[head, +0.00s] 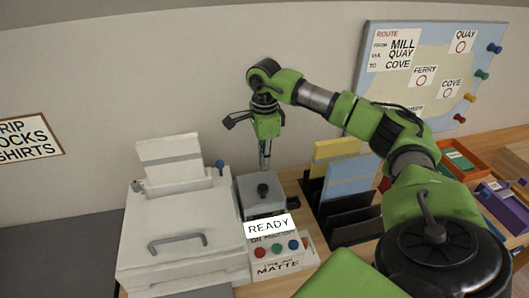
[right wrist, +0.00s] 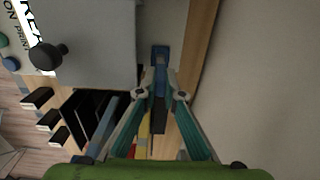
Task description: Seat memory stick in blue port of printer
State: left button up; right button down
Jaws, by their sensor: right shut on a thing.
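The grey printer (head: 262,190) has a black knob on top, a READY label and coloured buttons on its front. In the right wrist view its grey top (right wrist: 100,40) fills the upper left. My right gripper (head: 265,158) points down just behind the printer. In the right wrist view its fingers (right wrist: 160,94) are closed on a slim grey-blue piece, which I take for the memory stick (right wrist: 160,77). A blue piece (right wrist: 160,53) lies at its far end, beside the printer's edge. I cannot tell whether this is the blue port or whether they touch. My left gripper is out of view.
A white machine (head: 185,225) with a handle and upright paper stands left of the printer. A black file rack (head: 350,228) with folders stands to the right. The wall (head: 200,80) is close behind. Coloured trays (head: 500,200) lie at far right.

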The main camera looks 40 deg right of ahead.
jog(key=shift+f+b, duration=0.85)
jog(key=shift+f, duration=0.8)
jog(key=c, duration=2.2)
grip_release()
jog(key=shift+o, duration=0.6)
jog(key=shift+f, duration=0.1)
notch_tip(320, 180, up, 12)
jog(key=shift+w+r, duration=0.1)
jog(key=shift+r, duration=0.05)
jog(key=shift+d, duration=0.1)
